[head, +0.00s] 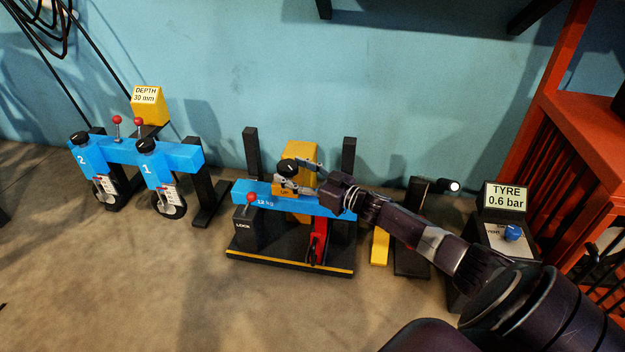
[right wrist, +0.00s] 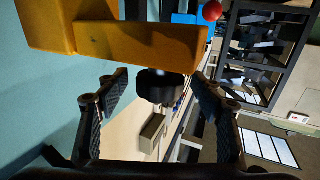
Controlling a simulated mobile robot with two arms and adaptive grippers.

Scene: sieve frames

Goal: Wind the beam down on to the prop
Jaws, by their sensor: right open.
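A blue beam marked 12 kg (head: 243,190) lies across a stand on a black base (head: 270,258) in the head view. A black knob (head: 288,166) sits above the beam, in front of a yellow block (head: 300,151). A red upright piece (head: 319,240) stands under the beam's right part; I cannot tell whether they touch. My right gripper (head: 295,176) is open at the knob. In the right wrist view, the black knob (right wrist: 157,87) lies between the spread fingers, with visible gaps at both sides. My left gripper is not in view.
A box marked LOCK with a red-balled lever (head: 250,198) stands at the beam's left. Black posts (head: 251,148) rise behind. A second blue beam (head: 120,151) with two wheels is at the left. A TYRE 0.6 bar display (head: 505,197) and red frame (head: 560,100) stand right.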

